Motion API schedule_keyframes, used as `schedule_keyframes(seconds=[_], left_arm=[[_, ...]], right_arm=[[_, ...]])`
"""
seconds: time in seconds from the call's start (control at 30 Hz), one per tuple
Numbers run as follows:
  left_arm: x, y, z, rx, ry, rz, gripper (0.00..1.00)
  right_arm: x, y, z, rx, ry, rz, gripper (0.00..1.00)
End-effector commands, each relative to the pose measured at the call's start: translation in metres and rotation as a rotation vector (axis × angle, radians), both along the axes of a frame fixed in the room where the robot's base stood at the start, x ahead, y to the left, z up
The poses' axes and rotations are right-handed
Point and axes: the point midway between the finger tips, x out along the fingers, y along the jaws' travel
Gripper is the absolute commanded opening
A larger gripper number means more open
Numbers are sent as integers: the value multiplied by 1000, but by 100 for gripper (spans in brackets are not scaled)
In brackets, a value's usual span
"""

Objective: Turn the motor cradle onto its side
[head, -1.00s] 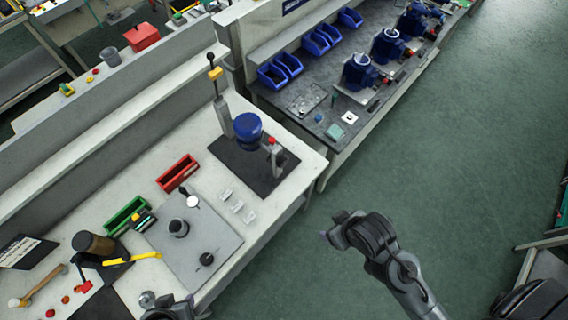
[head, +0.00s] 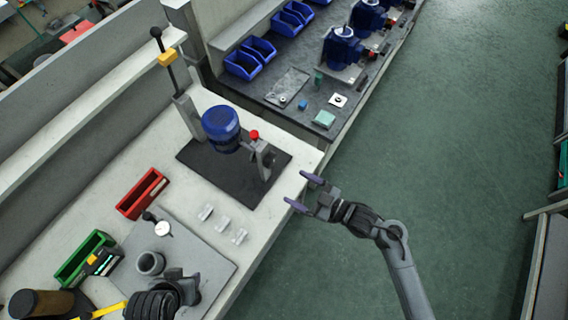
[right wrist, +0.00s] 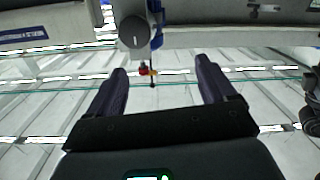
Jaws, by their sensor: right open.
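The motor cradle holds a blue motor (head: 222,128) over a dark mat (head: 188,152) on the light bench. A grey upright (head: 262,160) with a red knob (head: 254,135) stands at its right. My right gripper (head: 303,192) is open and empty beyond the bench's front edge, right of the upright and apart from it. In the right wrist view, its two spread fingers (right wrist: 160,64) have nothing between them; a round grey end face (right wrist: 132,32) with blue beside it shows beyond. My left gripper (head: 180,287) is low over the grey plate; its fingertips are unclear.
A tall lever post (head: 187,112) with a yellow block stands behind the motor. A red bin (head: 143,193), a green bin (head: 85,258) and small white blocks (head: 222,223) lie nearer on the bench. The second bench holds blue bins (head: 242,64) and more motors.

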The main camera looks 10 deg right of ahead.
Motion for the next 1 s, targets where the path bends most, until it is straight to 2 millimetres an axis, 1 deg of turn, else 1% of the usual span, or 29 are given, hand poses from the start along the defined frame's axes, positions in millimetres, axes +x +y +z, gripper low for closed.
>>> schedule_keyframes(seconds=[0.03, 0.1, 0.2, 0.27, 0.43, 0.57, 0.8, 1.0], left_arm=[[0, 0, -25, -1, 0, 0, 43], [-1, -1, -37, -2, 0, 0, 43], [-1, -1, -48, -6, 2, 2, 43], [-2, -2, -53, -9, 3, 4, 43], [-3, -5, -56, -18, 5, 9, 43], [-3, -5, -54, -19, 4, 9, 43], [-2, -4, -54, -16, 1, 7, 43], [-2, -2, -54, -9, 0, 4, 43]], right_arm=[[10, -3, -22, 1, -8, -4, 84], [21, -8, -27, 1, -23, -14, 84], [33, -10, -26, 0, -51, -20, 84], [37, -10, -25, 1, -63, -21, 84], [47, -5, -22, 2, -76, -22, 84], [58, 5, -20, 2, -77, -23, 84], [86, 32, -20, 4, -77, -21, 84], [106, 51, -20, 1, -77, -22, 84]])
